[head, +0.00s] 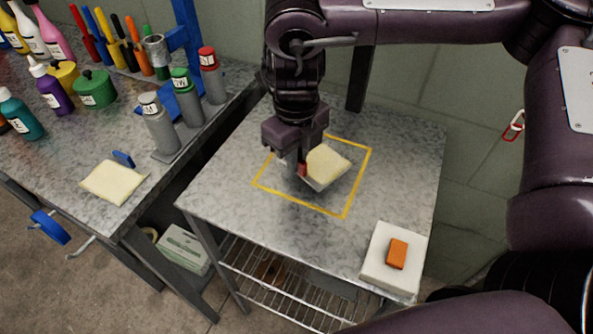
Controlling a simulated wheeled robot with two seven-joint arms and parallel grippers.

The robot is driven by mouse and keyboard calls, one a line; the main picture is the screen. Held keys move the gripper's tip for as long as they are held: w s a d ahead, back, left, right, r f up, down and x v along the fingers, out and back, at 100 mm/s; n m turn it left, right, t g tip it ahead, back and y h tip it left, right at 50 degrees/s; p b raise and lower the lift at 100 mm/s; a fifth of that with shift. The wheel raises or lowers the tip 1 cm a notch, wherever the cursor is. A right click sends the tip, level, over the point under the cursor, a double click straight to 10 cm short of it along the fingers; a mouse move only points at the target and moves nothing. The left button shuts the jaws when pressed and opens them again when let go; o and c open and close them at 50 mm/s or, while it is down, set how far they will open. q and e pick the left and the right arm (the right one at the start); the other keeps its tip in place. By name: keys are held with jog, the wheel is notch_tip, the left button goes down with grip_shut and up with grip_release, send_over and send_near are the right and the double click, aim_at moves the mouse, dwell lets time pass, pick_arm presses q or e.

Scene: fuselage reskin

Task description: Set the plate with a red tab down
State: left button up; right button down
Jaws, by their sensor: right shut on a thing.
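The plate with a red tab (328,167) is a pale yellow square with a grey edge, inside a yellow outlined square (348,203) on the small grey table (220,190). My right gripper (300,172) points down and is shut on the plate at its left side, where the red tab shows. The plate looks tilted; I cannot tell whether its lower edge touches the table. The fingers hide part of the tab. My left gripper is not in view.
A second pale plate with a blue tab (113,182) lies on the left bench. Several bottles and grey cans (160,125) stand behind it. A white block with an orange piece (396,254) sits at the table's front right corner.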

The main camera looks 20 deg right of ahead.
notch_tip(320, 180, down, 4)
jog(key=shift+r+b, duration=0.2)
jog(key=shift+b, duration=0.15)
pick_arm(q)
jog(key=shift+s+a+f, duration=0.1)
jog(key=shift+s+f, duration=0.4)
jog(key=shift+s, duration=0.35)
pick_arm(e)
jog(key=shift+f, duration=0.1)
jog(key=shift+f, duration=0.15)
jog(key=c, duration=1.5)
grip_release()
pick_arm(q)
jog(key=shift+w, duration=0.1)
